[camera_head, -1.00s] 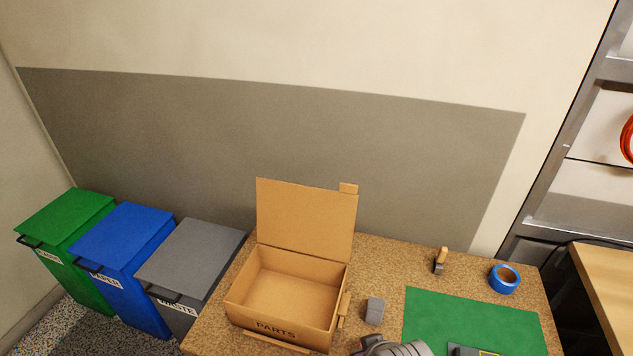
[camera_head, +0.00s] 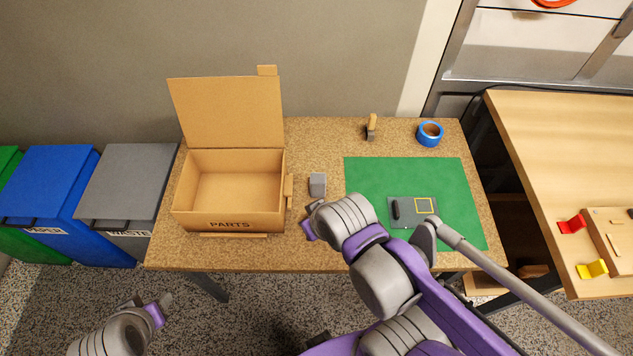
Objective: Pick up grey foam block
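The grey foam block (camera_head: 317,184) stands on the cork-coloured table, just right of the open cardboard box marked PARTS (camera_head: 228,226). My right gripper (camera_head: 307,222) is just in front of the block, on the near side, and appears apart from it. Its fingers are mostly hidden by my own wrist, so its opening does not show. My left gripper (camera_head: 164,303) is low at the left, in front of the table and over the floor. Its fingers are small and partly turned away, so I cannot tell whether they are open.
A green mat (camera_head: 365,173) with a grey plate (camera_head: 412,212) lies right of the block. A brush-like tool (camera_head: 371,127) and blue tape roll (camera_head: 430,133) are behind it. Bins stand at left. A wooden table (camera_head: 560,150) with red and yellow pieces is at right.

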